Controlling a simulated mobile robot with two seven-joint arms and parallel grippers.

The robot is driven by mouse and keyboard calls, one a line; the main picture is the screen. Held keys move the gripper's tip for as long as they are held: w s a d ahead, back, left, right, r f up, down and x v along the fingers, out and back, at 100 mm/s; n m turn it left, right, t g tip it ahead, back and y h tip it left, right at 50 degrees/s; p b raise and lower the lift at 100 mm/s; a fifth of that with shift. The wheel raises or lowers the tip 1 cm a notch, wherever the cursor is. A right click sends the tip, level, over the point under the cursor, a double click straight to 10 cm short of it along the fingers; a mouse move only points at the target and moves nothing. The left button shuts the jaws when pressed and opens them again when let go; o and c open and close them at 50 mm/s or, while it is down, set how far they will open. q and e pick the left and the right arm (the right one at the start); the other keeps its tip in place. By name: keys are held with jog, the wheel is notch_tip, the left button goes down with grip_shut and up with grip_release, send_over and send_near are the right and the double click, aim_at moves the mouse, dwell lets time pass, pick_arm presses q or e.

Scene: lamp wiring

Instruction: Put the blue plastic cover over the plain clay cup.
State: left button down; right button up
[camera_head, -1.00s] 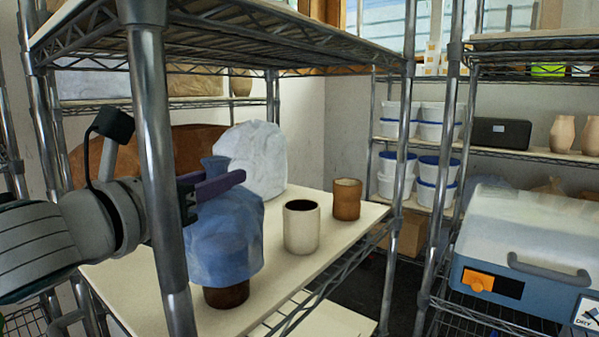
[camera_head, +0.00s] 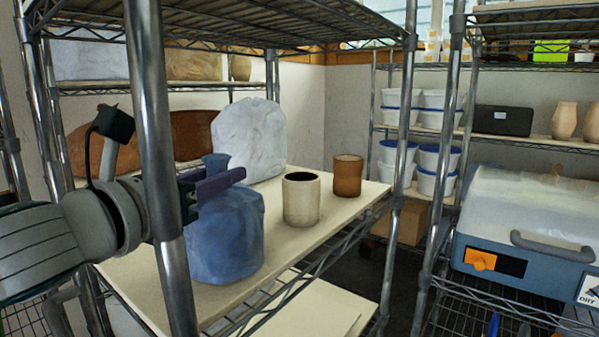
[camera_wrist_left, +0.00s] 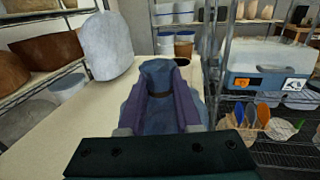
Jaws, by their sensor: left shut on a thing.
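The blue plastic cover (camera_head: 225,240) hangs in a bell shape with its lower edge at the board. Its gathered neck is between the purple fingers of my left gripper (camera_head: 215,184), which is shut on it. The wrist view also shows the cover (camera_wrist_left: 160,72) between the fingers of the left gripper (camera_wrist_left: 166,112). Whatever is under the cover is hidden now. A cream cup (camera_head: 301,203) stands uncovered to its right, and a brown cup (camera_head: 347,178) stands behind that. My right gripper is not in view.
A white-wrapped piece (camera_head: 250,140) stands behind the cover on the pale shelf board (camera_head: 325,215). A metal post (camera_head: 160,170) rises in front of my left arm. A blue-grey box (camera_head: 520,235) with a pale lid sits at right.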

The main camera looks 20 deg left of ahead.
pick_arm(q)
jog(key=shift+f+b, duration=0.4)
jog(key=shift+f, duration=0.05)
jog(key=c, duration=0.5)
grip_release()
jog(key=shift+r, duration=0.1)
